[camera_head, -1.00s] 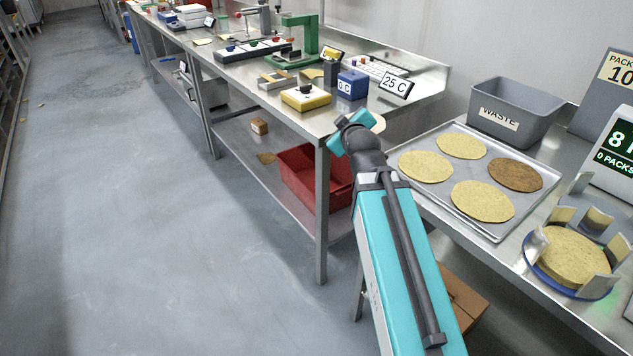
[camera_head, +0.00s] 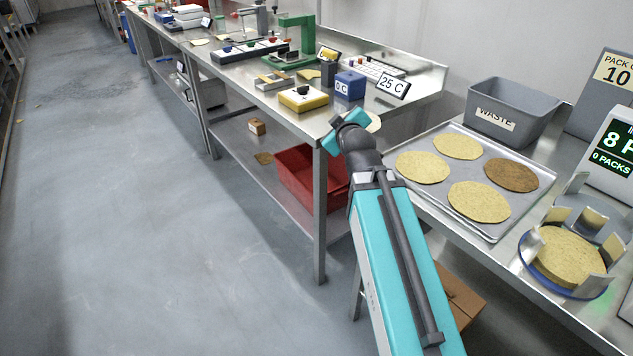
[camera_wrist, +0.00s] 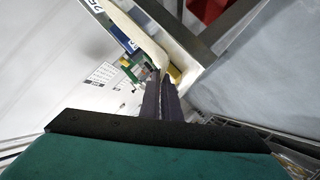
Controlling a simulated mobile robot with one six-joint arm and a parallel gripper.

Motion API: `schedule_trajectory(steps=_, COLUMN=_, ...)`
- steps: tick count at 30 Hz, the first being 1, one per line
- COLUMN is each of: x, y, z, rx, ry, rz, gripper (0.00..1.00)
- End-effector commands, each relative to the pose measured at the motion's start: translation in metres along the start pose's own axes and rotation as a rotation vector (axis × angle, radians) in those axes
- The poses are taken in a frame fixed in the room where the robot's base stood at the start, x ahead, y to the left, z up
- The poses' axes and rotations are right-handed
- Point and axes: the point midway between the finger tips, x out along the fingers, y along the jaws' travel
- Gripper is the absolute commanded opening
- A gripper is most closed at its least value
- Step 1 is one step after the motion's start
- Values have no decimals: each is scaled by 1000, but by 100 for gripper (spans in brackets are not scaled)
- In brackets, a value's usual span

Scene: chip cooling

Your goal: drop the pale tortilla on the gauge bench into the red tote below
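My gripper (camera_wrist: 163,92) is shut, its two dark fingers close together on the edge of a pale tortilla (camera_wrist: 134,31), which appears nearly edge-on in the wrist view. In the head view only a small part of this tortilla (camera_head: 374,122) shows, right of my wrist at the near end of the gauge bench (camera_head: 300,121). My arm hides the rest of it and the fingertips. The red tote (camera_head: 296,180) sits on the lower shelf under the bench, partly behind a bench leg. A red patch, likely the tote (camera_wrist: 208,8), shows at the top of the wrist view.
A yellow block (camera_head: 304,98), a blue block (camera_head: 350,85) and a 25 C sign (camera_head: 393,86) stand near the bench end. A tray (camera_head: 437,204) of tortillas and a grey waste bin (camera_head: 512,108) are at right. The floor at left is clear.

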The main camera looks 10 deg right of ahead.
Motion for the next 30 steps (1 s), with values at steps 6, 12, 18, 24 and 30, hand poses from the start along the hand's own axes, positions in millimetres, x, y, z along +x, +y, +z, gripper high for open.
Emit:
schedule_trajectory(steps=6, x=-9, y=20, z=-22, rx=0, ry=0, rz=0, gripper=0)
schedule_trajectory(steps=12, x=-18, y=39, z=-42, rx=0, ry=2, rz=-1, gripper=0)
schedule_trajectory(steps=18, x=-26, y=57, z=-62, rx=-1, ry=2, rz=-2, gripper=0)
schedule_trajectory(steps=24, x=-34, y=76, z=-82, rx=-1, ry=2, rz=-2, gripper=0)
schedule_trajectory(steps=30, x=-42, y=94, z=-101, rx=-2, ry=3, rz=-3, gripper=0)
